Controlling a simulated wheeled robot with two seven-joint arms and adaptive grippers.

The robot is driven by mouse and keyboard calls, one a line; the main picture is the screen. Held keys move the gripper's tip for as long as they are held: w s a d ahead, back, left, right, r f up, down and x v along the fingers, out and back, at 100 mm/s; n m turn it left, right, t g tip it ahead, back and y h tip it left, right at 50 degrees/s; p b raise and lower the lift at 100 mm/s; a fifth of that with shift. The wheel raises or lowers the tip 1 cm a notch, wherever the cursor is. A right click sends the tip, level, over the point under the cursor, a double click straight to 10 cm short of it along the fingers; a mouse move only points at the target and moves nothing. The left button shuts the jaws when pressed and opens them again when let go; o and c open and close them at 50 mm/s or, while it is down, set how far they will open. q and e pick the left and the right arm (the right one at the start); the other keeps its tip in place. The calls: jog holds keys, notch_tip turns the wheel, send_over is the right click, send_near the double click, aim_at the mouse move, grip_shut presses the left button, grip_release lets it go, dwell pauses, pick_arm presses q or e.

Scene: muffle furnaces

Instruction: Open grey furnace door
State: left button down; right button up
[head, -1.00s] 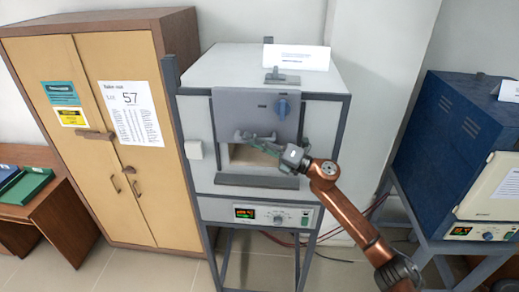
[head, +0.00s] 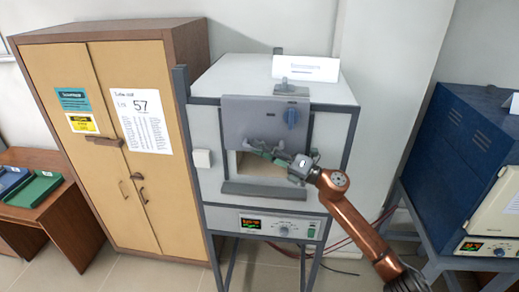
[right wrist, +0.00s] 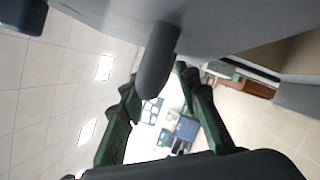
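The grey furnace (head: 207,130) stands in the middle of the head view on a dark frame. My right gripper (head: 262,150) is at the door's lower edge. In the right wrist view its green fingers (right wrist: 162,105) are spread apart, with a rounded grey bar (right wrist: 158,62), apparently the door handle, between or just in front of them; contact is unclear. My left gripper is not in view.
A wooden cabinet (head: 95,60) stands close on the left. A blue furnace (head: 462,140) stands on the right. A white card (head: 306,68) stands on the grey furnace. A control panel (head: 270,225) is below the chamber. A low table (head: 45,212) with trays is at far left.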

jog(key=v, duration=1.1)
jog(key=shift+s+d, duration=0.2)
jog(key=shift+d, duration=0.15)
jog(key=shift+f, duration=0.2)
